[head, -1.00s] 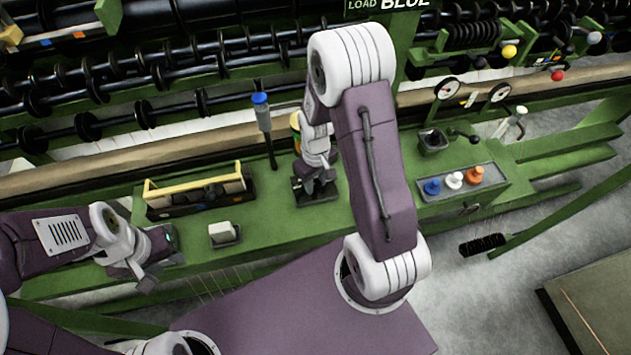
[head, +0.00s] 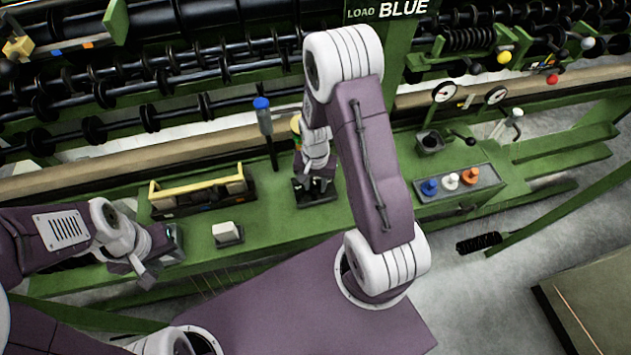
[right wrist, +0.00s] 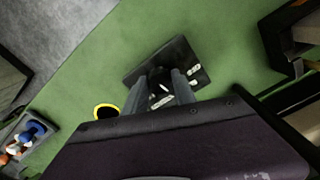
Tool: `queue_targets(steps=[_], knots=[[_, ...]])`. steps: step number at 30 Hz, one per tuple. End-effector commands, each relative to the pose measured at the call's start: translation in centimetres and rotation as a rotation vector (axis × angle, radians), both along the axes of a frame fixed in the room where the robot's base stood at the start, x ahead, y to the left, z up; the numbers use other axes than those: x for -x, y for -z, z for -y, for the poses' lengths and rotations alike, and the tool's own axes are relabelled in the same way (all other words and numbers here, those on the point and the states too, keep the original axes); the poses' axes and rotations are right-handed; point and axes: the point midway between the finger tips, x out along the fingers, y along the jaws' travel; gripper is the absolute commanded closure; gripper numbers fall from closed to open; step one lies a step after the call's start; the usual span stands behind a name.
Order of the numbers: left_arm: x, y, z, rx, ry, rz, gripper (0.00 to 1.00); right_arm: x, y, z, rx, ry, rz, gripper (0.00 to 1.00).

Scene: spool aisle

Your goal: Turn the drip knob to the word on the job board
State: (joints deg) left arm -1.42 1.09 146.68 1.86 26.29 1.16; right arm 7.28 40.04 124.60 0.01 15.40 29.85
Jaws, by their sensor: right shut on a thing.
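The drip knob's dark square plate (right wrist: 192,66) carries small white labels, too small to read, in the right wrist view. In the head view the plate (head: 318,196) lies on the green bench under my right gripper (head: 314,180). The right gripper's fingers (right wrist: 161,92) are shut on the knob at the middle of the plate; the knob is mostly hidden between them. A sign (head: 390,10) on the green post reads "LOAD BLUE". My left gripper (head: 140,268) is by the bench's left front, away from the knob; its jaw opening is unclear.
A yellow-handled tray (head: 200,195) and a white block on a dark base (head: 227,232) lie left of the plate. A blue-topped lever (head: 264,122) stands behind. A panel with blue, white and orange buttons (head: 450,182) and two gauges are to the right.

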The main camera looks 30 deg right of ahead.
Motion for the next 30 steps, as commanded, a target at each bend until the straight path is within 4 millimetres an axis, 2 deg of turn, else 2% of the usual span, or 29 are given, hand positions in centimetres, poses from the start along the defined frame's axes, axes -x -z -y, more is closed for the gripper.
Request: queue_targets(steps=[15,30], knots=[[0.0,-1.2,0.0,0.0,0.0,0.0,0.64,-0.1,-0.1,0.0,0.0,0.396,0.003,1.0],[0.0,-1.5,0.0,0.0,0.0,0.0,0.64,-0.1,-0.1,0.0,0.0,0.525,0.003,1.0]])
